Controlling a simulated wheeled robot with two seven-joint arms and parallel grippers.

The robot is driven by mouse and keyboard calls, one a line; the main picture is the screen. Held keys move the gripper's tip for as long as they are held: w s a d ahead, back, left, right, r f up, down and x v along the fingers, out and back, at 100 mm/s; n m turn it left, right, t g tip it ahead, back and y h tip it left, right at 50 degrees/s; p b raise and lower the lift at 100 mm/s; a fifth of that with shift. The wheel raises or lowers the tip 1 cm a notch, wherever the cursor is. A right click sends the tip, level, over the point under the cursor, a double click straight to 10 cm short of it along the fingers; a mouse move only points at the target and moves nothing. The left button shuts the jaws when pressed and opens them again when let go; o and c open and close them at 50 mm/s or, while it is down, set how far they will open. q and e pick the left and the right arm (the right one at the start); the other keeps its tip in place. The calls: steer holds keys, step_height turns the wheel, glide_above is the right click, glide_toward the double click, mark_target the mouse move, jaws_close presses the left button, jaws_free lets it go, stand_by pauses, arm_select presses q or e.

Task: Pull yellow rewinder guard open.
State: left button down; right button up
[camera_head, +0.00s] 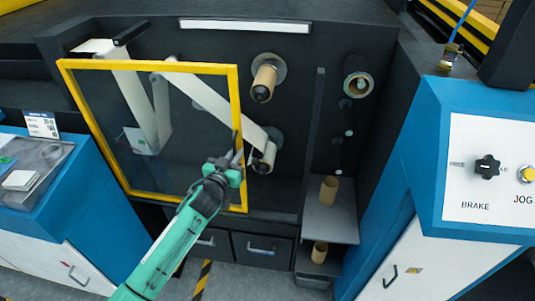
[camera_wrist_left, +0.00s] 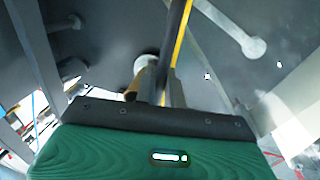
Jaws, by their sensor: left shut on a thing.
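The yellow rewinder guard (camera_head: 150,65) is a yellow-framed clear panel across the left part of the dark machine bay. I cannot tell exactly how far it stands open. A dark upright handle (camera_head: 236,146) is on its right edge. My left gripper (camera_head: 238,158) is at that edge, low on the handle, and is shut on it. In the left wrist view, the fingers of my left gripper (camera_wrist_left: 152,84) close around the dark bar, and the yellow frame edge (camera_wrist_left: 181,40) runs beside it. The fingers partly hide the grip. My right gripper is not in view.
Rolls with brown cores (camera_head: 264,82) and white web stand behind and right of the guard. A shelf (camera_head: 325,219) holds a brown core. A blue control console (camera_head: 430,150) stands at right, and a blue cabinet (camera_head: 75,205) at left. Drawers (camera_head: 262,249) sit below.

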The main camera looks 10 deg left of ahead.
arm_select(q)
steer(key=a+p, duration=0.1)
steer(key=a, duration=1.5)
steer(key=shift+r, duration=0.1)
steer(key=b, duration=0.2)
glide_toward(146, 135)
steer(key=w, duration=0.3)
steer(key=w+d, duration=0.1)
steer(key=w, duration=0.1)
steer(key=c, duration=1.6)
jaws_free()
steer(key=shift+c, duration=0.2)
steer(key=shift+s, duration=0.15)
steer(key=shift+s+a, duration=0.1)
steer(key=shift+s, duration=0.15)
steer(key=s+a+b, duration=0.1)
steer(key=s+a, duration=0.1)
steer(key=s, duration=1)
steer(key=shift+s+a+b, duration=0.25)
steer(key=shift+s+b, duration=0.1)
steer(key=shift+s, duration=0.05)
